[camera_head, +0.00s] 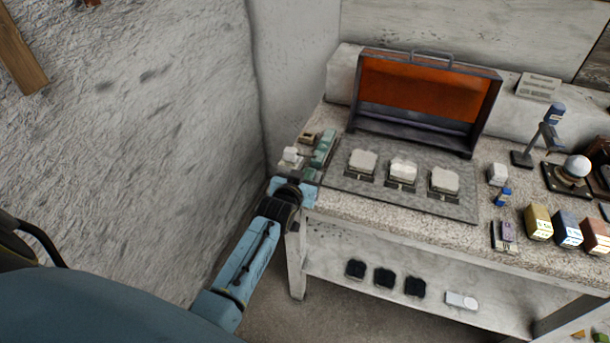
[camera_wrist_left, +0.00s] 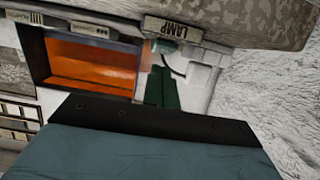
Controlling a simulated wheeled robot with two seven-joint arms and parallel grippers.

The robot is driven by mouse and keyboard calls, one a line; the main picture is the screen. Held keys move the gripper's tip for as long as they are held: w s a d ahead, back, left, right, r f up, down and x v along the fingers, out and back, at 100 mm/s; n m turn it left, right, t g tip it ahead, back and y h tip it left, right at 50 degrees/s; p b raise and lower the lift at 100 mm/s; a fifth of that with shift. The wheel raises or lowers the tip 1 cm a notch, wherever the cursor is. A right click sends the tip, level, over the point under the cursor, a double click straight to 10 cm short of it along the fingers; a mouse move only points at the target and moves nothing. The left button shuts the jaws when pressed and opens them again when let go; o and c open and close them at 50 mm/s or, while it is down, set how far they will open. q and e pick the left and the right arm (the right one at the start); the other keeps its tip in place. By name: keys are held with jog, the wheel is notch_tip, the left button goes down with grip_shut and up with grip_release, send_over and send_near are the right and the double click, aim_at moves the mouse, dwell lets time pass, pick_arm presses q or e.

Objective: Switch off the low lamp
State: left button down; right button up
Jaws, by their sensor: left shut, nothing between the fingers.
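A tag reading LAMP (camera_wrist_left: 172,28) shows upside down in the left wrist view. A small pale fitting with a dark cord (camera_wrist_left: 165,48) is beside it. No lit bulb is clear, so I cannot tell whether the low lamp is on. My left gripper (camera_head: 325,137) is at the table's left end in the head view, its green fingers shut and empty. In the left wrist view the gripper (camera_wrist_left: 162,72) points towards the tag; contact cannot be told. A small white block (camera_head: 291,155) stands left of the fingers. My right gripper is out of view.
An open case with an orange inside (camera_head: 425,88) stands behind a grey mat (camera_head: 385,197) bearing three pale blocks. A blue-headed stand (camera_head: 549,128) and a white sphere (camera_head: 577,167) are at right. A rough wall (camera_head: 150,110) rises close on the left.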

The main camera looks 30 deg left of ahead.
pick_arm(q)
jog(key=shift+r+p, duration=0.6)
jog(key=shift+p, duration=0.05)
jog(key=r+p, duration=0.3)
jog(key=shift+s, duration=0.3)
jog(key=s+d, duration=0.1)
jog(key=s, duration=0.9)
jog(key=shift+d+r, duration=0.25)
jog(key=shift+d, duration=0.15)
jog(key=shift+f, duration=0.1)
